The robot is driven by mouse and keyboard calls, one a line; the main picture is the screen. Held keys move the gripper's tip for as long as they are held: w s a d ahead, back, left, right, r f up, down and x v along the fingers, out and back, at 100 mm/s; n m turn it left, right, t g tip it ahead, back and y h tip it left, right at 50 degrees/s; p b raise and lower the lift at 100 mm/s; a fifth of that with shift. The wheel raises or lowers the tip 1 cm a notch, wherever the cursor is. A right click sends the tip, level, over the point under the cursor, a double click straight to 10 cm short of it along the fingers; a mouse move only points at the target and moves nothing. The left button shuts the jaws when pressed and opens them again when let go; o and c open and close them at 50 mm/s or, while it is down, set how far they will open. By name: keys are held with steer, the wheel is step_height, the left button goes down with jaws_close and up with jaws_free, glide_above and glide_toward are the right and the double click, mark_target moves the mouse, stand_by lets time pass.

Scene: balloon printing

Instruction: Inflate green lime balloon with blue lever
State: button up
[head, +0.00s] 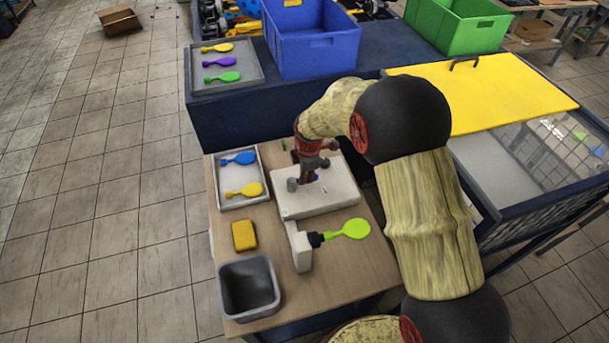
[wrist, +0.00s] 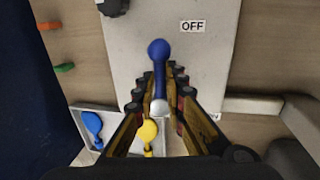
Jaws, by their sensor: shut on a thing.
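The lime green balloon (head: 350,229) is on the black nozzle (head: 315,240) of the pale machine (head: 318,200). It looks flat, with a rounded paddle shape. The blue lever (wrist: 159,60) rises from a silver pivot (wrist: 160,108) on the machine's top, its ball end beside the "OFF" label (wrist: 193,26). My gripper (wrist: 160,78) is shut on the lever's shaft, one finger on each side, with the ball end showing beyond the fingertips. In the head view my gripper (head: 308,178) is over the machine and largely hides the lever. A second label is mostly covered by a finger.
A tray (head: 220,182) with blue and yellow balloons, a yellow sponge (head: 244,235) and a grey bin (head: 249,286) stand left of the machine. Behind are another balloon tray (head: 197,72), a blue crate (head: 312,50) and a green crate (head: 465,30).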

jaws_close()
stand_by(0.3)
stand_by(0.3)
steer(key=m, duration=0.1)
steer(key=s+m, duration=0.1)
steer(key=m, duration=0.1)
steer(key=shift+s+a+h, duration=0.1)
steer(key=shift+s+h, duration=0.1)
steer(key=shift+h, duration=0.1)
steer(key=m, duration=0.2)
steer(key=s+m, duration=0.1)
steer(key=m, duration=0.1)
steer(key=a+m+h, duration=0.1)
steer(key=shift+s+m, duration=0.4)
steer(key=m, duration=0.1)
steer(key=a+m, duration=0.1)
steer(key=m, duration=0.1)
steer(key=s+m+g+b, duration=0.1)
steer(key=m, duration=0.1)
steer(key=shift+s+a+h, duration=0.1)
steer(key=shift+a+h, duration=0.2)
steer(key=shift+h, duration=0.1)
steer(key=shift+s+a+m+g, duration=0.1)
steer(key=shift+a+m+g, duration=0.2)
steer(key=shift+m, duration=0.7)
steer(key=shift+s+a+m+g, duration=0.1)
steer(key=shift+a+m, duration=0.25)
steer(key=shift+m, duration=0.65)
steer(key=o, duration=0.6)
jaws_free()
